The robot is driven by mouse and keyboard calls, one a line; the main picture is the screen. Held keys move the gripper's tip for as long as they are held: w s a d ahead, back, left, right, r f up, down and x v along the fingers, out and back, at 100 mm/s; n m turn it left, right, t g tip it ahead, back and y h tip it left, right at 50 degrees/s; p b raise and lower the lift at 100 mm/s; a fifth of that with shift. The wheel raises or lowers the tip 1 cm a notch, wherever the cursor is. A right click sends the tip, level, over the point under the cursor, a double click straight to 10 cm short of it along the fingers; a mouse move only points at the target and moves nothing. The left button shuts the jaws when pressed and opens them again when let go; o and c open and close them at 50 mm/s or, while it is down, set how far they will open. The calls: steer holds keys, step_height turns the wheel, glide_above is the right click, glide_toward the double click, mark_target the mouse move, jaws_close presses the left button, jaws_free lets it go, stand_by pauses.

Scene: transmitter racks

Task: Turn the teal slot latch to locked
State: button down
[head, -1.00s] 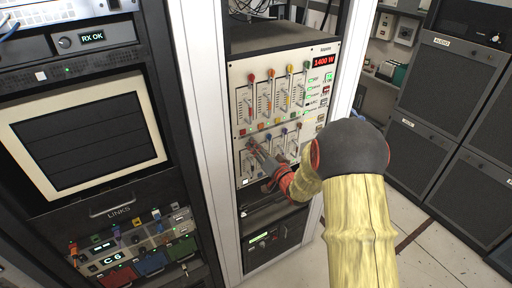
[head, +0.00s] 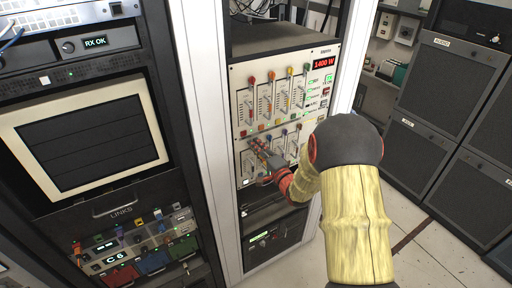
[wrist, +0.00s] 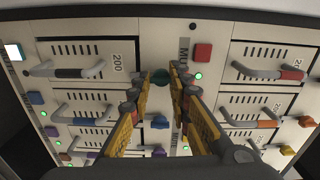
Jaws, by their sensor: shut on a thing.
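The teal slot latch (wrist: 160,77) is a small teal knob on the pale panel, near the middle of the wrist view. My gripper (wrist: 162,84) has its two fingers on either side of it, shut on it. The fingers partly cover the latch, so I cannot tell its exact angle. In the head view my gripper (head: 257,146) reaches the lower row of the pale rack unit (head: 238,105). The latch itself is hidden there behind the fingers.
Handled modules sit left and right of my fingers, with grey handles (wrist: 262,72) standing out. A red square button (wrist: 202,52) and lit green lamps are close by. A white rack post (head: 200,120) stands left of the unit. Floor is clear at right.

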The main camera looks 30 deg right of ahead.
steer(key=shift+w+r+m, duration=0.1)
steer(key=shift+r+m, duration=0.15)
steer(key=shift+m, duration=0.25)
steer(key=c, duration=1.6)
jaws_free()
steer(key=shift+f, duration=0.15)
steer(key=shift+o, duration=0.2)
steer(key=s, duration=1.2)
steer(key=shift+d, duration=0.2)
